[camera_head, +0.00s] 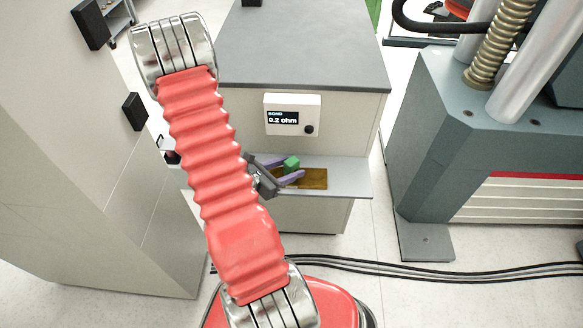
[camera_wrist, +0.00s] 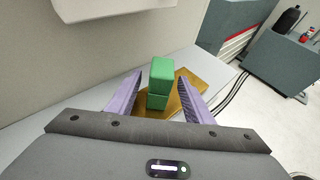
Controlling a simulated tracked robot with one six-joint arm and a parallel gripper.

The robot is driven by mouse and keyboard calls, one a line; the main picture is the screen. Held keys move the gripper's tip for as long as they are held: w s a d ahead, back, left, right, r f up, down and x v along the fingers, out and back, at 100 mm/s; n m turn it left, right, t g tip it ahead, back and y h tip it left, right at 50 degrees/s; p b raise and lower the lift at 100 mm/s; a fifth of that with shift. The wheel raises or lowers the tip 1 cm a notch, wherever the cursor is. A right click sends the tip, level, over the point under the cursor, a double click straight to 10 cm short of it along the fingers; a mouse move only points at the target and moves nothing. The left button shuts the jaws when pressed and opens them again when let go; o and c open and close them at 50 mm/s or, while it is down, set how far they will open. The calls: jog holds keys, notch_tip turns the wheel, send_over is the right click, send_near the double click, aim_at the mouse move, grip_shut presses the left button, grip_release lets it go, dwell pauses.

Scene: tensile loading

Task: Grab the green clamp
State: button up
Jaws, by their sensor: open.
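The green clamp (camera_wrist: 160,82) looks like a green block standing on a brown-gold plate (camera_wrist: 192,97) on a grey shelf. In the head view the green clamp (camera_head: 291,163) shows small, beside my fingers, with the plate (camera_head: 315,179) under and right of it. My gripper (camera_wrist: 152,88) is open, with one purple finger on each side of the clamp. A gap shows between each finger and the clamp in the wrist view. In the head view my gripper (camera_head: 283,170) is at the shelf, partly hidden behind my red arm.
The shelf (camera_head: 350,180) juts from a cabinet under a white meter (camera_head: 292,114) reading 0.2 ohm. A tall pale cabinet (camera_head: 90,150) stands at left. A large grey machine (camera_head: 440,140) stands at right. Black cables (camera_head: 400,267) run along the floor.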

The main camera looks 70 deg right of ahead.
aim_at(293, 159)
jog(key=shift+x, duration=2.6)
grip_shut()
jog(key=shift+r, duration=0.2)
jog(key=shift+r, duration=1.5)
jog(key=shift+w+a+r, duration=0.15)
jog(key=shift+w+a, duration=0.1)
jog(key=w+a, duration=0.9)
jog(key=a, duration=0.5)
jog(key=shift+a, duration=0.4)
